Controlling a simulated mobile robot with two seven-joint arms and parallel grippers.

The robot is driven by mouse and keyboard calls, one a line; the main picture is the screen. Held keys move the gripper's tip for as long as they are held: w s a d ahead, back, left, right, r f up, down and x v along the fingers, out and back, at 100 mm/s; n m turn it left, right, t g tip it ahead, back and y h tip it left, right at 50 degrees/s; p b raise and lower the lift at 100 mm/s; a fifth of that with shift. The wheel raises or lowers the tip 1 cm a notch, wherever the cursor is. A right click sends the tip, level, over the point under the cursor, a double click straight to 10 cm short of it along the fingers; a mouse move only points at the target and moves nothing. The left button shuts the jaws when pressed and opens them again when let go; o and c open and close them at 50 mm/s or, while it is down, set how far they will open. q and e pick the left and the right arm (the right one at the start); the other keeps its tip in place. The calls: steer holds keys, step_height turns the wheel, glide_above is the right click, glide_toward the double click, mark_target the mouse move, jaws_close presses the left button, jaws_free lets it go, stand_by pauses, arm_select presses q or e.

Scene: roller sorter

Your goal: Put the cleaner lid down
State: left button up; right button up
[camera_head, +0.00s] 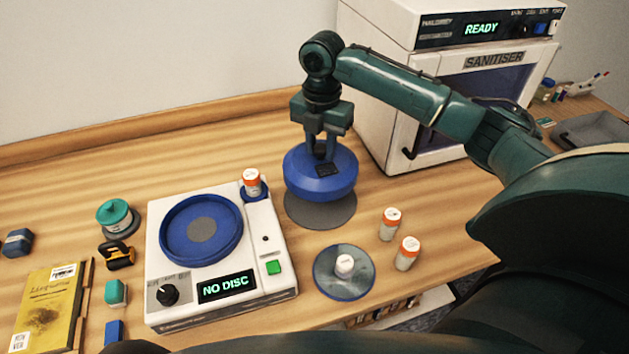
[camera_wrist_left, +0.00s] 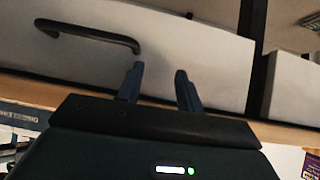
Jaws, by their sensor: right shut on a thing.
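My right gripper (camera_head: 322,150) is shut on the knob of the blue domed cleaner lid (camera_head: 318,186). The lid is upright over a flat dark grey round mat (camera_head: 322,216), whose front part shows below it; I cannot tell whether they touch. To the left is the white disc cleaner (camera_head: 272,287) with an uncovered blue round tray (camera_head: 176,222) and a display reading NO DISC. My left gripper (camera_wrist_left: 158,86) shows in the left wrist view, its fingers apart with nothing between them, in front of a pale drawer front with a dark handle (camera_wrist_left: 85,36).
The sanitiser (camera_head: 378,100) stands behind. A yellow book (camera_head: 48,307) and small items lie left.

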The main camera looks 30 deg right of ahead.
mark_target(322, 159)
steer(key=f, duration=0.3)
steer(key=shift+s+f, duration=0.2)
steer(key=shift+f, duration=0.1)
steer(key=shift+w+f, duration=0.1)
steer(key=shift+f, duration=2.3)
steer(key=shift+f, duration=0.2)
steer(key=o, duration=1)
steer(key=shift+o, duration=0.2)
steer(key=shift+r, duration=0.1)
step_height(322, 159, up, 12)
steer(key=shift+r, duration=0.15)
